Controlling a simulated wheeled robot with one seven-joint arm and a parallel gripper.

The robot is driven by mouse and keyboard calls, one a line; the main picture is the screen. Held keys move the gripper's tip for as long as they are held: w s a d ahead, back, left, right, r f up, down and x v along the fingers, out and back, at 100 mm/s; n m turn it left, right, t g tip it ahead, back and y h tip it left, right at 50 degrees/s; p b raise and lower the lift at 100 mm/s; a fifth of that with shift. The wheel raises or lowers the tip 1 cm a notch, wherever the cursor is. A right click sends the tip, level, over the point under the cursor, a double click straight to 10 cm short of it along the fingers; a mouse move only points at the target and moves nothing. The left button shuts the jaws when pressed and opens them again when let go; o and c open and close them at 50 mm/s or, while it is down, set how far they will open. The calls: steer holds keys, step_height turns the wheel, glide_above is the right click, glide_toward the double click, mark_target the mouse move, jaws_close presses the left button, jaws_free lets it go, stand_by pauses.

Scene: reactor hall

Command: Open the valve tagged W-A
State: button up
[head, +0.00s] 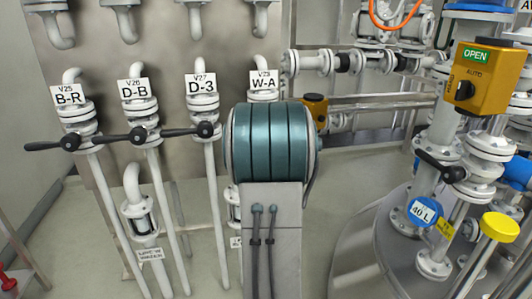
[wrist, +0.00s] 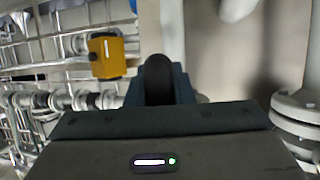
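The W-A tag (head: 264,86) sits on a pipe right of the D-3 tag (head: 200,84) in the head view. The valve body and any lever below the W-A tag are hidden behind my teal arm link. In the wrist view my gripper (wrist: 158,75) shows as a dark rounded part rising from the grey housing. Its two fingers cannot be told apart, so its opening is unclear. In the head view my gripper is hidden behind the arm. I cannot tell whether it touches the W-A valve.
Neighbouring valves B-R (head: 70,142), D-B (head: 138,135) and D-3 (head: 205,130) have black levers lying sideways to the left. A yellow actuator box (head: 484,78) reading OPEN stands at right. The wrist view shows a yellow box (wrist: 110,55) and pale pipes on both sides.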

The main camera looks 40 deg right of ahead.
steer(key=o, duration=0.4)
steer(key=shift+d, duration=0.15)
steer(key=p+v, duration=0.2)
steer(key=v, duration=1.2)
steer(key=shift+w, duration=0.15)
